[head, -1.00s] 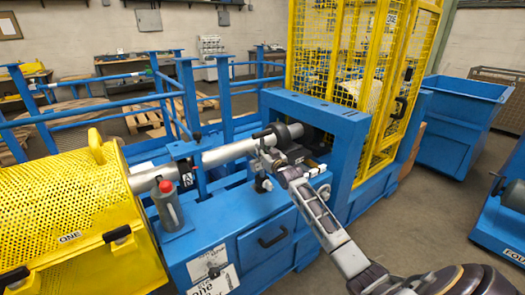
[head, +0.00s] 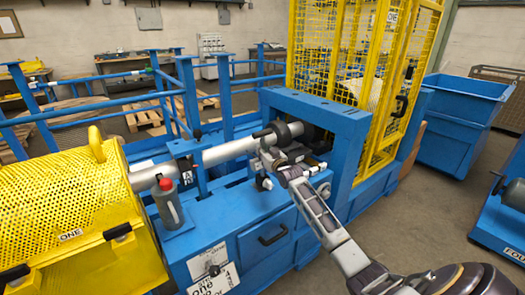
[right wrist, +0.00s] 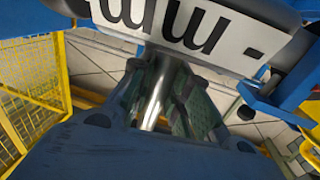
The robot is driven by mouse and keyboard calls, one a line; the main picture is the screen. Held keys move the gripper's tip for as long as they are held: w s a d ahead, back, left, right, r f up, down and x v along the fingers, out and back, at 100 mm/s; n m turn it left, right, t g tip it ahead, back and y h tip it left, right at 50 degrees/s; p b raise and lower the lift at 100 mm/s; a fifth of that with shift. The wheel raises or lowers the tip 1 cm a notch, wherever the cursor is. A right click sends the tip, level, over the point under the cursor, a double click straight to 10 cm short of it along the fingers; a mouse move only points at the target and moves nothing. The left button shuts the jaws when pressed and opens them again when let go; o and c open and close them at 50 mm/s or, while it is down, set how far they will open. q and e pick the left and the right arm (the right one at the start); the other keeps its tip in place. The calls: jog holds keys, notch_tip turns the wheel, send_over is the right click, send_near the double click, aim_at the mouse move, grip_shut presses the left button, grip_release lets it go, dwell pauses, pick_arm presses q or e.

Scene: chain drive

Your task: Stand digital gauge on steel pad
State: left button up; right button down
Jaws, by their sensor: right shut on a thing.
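My right gripper (head: 264,160) is at the blue machine, just in front of and below the silver shaft's right end. In the right wrist view its two padded fingers (right wrist: 168,98) are shut around a bright metal stem (right wrist: 158,92). A white-faced body marked "mm" (right wrist: 205,32) sits at the stem's far end and looks like the digital gauge. In the head view the gauge is too small and covered to make out clearly. I cannot pick out the steel pad for certain in either view. My left gripper is not in view.
The silver shaft (head: 228,150) runs between the yellow perforated guard (head: 70,220) and the blue frame (head: 345,130). A grey bottle with a red cap (head: 168,205) stands on the machine at left. A yellow mesh cage (head: 375,60) rises behind the frame.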

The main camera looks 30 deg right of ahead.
dwell(0.8)
jog(key=c, duration=1.3)
grip_release()
jog(key=shift+s+f, duration=0.1)
jog(key=shift+f, duration=0.55)
jog(key=shift+r, duration=0.15)
jog(key=shift+s, duration=0.1)
jog(key=shift+s+a+r, duration=0.1)
jog(key=shift+s+a, duration=0.05)
jog(key=shift+s, duration=1.8)
jog(key=shift+s+a+r, duration=0.1)
jog(key=shift+s+a, duration=0.05)
jog(key=shift+s, duration=1.75)
jog(key=shift+s+a, duration=0.15)
jog(key=shift+s, duration=1.8)
